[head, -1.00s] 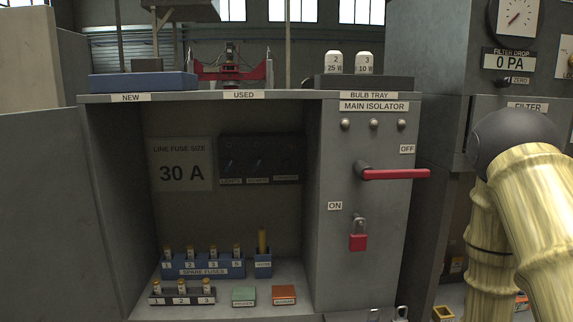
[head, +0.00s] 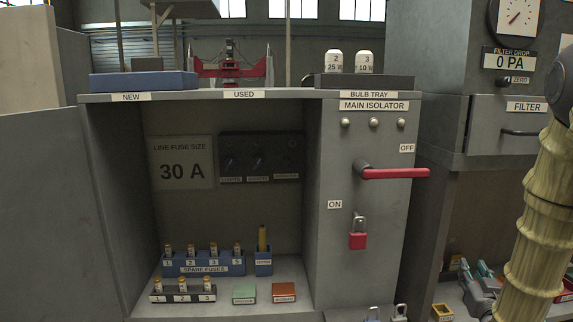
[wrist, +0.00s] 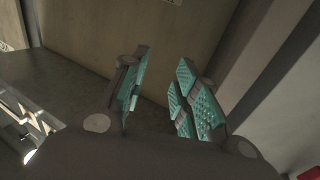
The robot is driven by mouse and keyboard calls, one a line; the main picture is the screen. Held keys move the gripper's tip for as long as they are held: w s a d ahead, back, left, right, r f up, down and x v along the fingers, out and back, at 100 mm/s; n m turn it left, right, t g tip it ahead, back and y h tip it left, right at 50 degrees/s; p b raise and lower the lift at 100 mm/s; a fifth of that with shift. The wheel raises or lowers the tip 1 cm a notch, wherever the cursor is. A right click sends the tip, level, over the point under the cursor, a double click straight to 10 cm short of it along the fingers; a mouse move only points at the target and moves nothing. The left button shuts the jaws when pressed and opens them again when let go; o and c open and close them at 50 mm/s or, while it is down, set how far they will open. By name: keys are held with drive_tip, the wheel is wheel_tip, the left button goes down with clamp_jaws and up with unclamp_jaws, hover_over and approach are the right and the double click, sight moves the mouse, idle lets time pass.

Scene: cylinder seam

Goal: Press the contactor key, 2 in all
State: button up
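I cannot make out a part labelled as the contactor key in either view. My gripper (head: 474,270) is low at the right in the head view, beside the grey cabinet and in front of the lower shelf space. In the wrist view my gripper (wrist: 160,92) has its two teal-padded fingers apart, with nothing between them. Behind the fingers are a brownish wall and a dark flat surface.
Inside are a dark switch panel (head: 262,157), a blue spare fuse rack (head: 203,267), and green (head: 244,295) and orange (head: 284,292) blocks. A filter drawer (head: 510,125) is at the right.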

clamp_jaws()
drive_tip(key=shift+f, duration=0.15)
idle(0.9)
